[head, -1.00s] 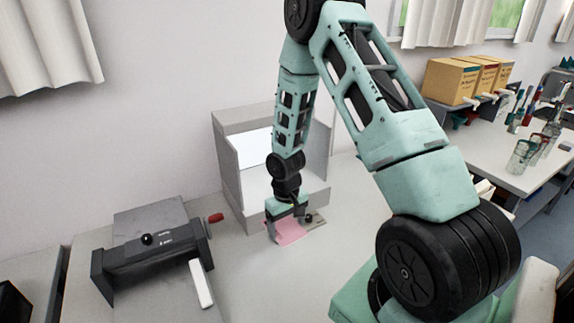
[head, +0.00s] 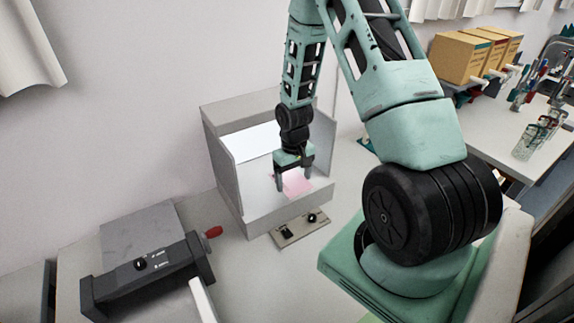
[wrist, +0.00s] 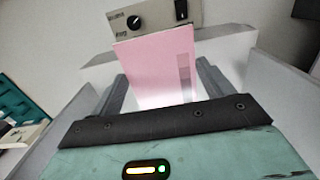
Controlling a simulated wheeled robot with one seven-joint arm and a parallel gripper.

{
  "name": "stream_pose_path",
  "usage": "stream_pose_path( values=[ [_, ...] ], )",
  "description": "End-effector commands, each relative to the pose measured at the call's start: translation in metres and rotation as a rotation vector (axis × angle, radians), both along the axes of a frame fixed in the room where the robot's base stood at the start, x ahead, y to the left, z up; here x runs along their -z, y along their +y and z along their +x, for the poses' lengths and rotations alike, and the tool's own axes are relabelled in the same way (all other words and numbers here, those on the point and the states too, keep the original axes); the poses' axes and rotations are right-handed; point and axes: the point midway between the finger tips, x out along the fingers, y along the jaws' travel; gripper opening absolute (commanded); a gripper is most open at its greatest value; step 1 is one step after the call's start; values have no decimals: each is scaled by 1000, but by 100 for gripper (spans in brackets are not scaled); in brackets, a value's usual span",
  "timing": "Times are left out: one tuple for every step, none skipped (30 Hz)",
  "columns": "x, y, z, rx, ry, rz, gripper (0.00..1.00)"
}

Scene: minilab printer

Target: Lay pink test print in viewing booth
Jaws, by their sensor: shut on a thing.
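The pink test print (head: 297,184) is a flat pink sheet with a strip of darker patches, seen close up in the wrist view (wrist: 150,65). My gripper (head: 293,178) is shut on the print, and its fingers show on both sides of the sheet in the wrist view (wrist: 160,88). The viewing booth (head: 232,195) is a grey open-fronted box with a bright panel inside. In the head view my gripper and the print are at the booth's opening, behind its front lip. I cannot tell whether the print touches the booth floor.
A small control panel (head: 290,236) with a knob and a switch lies in front of the booth; it also shows in the wrist view (wrist: 155,18). A dark trimmer-like device (head: 150,275) with a red handle (head: 214,232) stands at left. Booth side walls flank my gripper.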

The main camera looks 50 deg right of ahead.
Motion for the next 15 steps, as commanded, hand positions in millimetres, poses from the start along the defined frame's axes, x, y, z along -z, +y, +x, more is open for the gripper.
stream_pose_path(
  values=[
    [0, 0, 0, 0, 0, 0, 58],
    [0, 0, 0, 0, 0, 0, 58],
    [1, 0, 0, 0, 0, 0, 58],
    [1, 0, 0, 0, 0, 0, 58],
    [2, 0, 0, 0, 0, 0, 58],
    [3, 0, 0, 0, 0, 0, 58],
    [4, 0, 0, 0, 0, 0, 58],
    [5, 0, 0, 0, 0, 0, 58],
    [7, 0, 0, 0, 0, 0, 58],
    [9, 0, 0, 0, 0, 0, 58],
    [11, 0, 0, 0, 0, 0, 58],
    [13, 0, 0, 0, 0, 0, 58],
    [15, 0, 0, 0, 0, 0, 58],
    [18, 0, 0, 0, 0, 0, 58],
    [21, 0, 0, 0, 0, 0, 58]
  ],
)
